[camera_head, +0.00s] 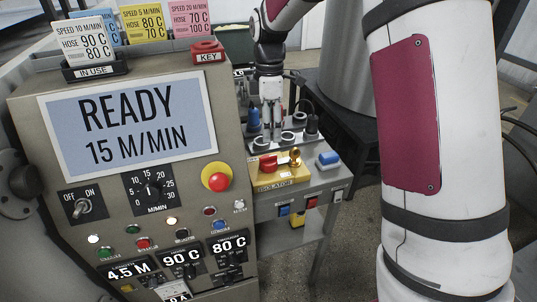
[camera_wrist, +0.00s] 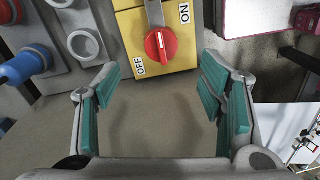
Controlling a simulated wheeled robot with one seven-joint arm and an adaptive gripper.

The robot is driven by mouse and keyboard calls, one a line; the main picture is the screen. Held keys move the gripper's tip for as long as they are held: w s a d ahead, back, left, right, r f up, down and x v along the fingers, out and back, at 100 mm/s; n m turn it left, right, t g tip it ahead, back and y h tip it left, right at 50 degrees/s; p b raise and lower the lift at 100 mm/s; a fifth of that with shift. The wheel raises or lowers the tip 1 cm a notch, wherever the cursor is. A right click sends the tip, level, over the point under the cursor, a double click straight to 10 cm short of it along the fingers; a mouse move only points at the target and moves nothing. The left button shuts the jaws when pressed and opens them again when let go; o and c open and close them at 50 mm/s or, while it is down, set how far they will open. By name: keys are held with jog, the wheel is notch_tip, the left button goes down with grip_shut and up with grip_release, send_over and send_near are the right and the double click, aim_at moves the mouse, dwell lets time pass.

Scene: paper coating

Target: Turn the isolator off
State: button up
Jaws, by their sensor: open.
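The isolator is a yellow box (camera_head: 284,178) with a red rotary knob (camera_head: 268,163), on the grey side bench right of the control panel. In the wrist view the red knob (camera_wrist: 161,44) is just beyond my fingertips, roughly centred between them. OFF is printed to its lower left and ON to its upper right; a white line marks the knob, but I cannot tell for certain which label it indicates. My gripper (camera_wrist: 160,82) is open and empty, its teal pads wide apart. It also shows in the head view (camera_head: 271,122), behind the isolator.
A brass-coloured piece (camera_head: 295,157) sits beside the red knob. The control panel (camera_head: 235,120) reads READY, 15 M/MIN, and closes off the left side.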

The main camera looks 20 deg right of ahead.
aim_at(270, 156)
jog(key=f, duration=1)
jog(key=shift+s+a+f, duration=0.1)
jog(key=shift+s+f, duration=0.05)
jog(key=shift+s, duration=0.2)
grip_shut()
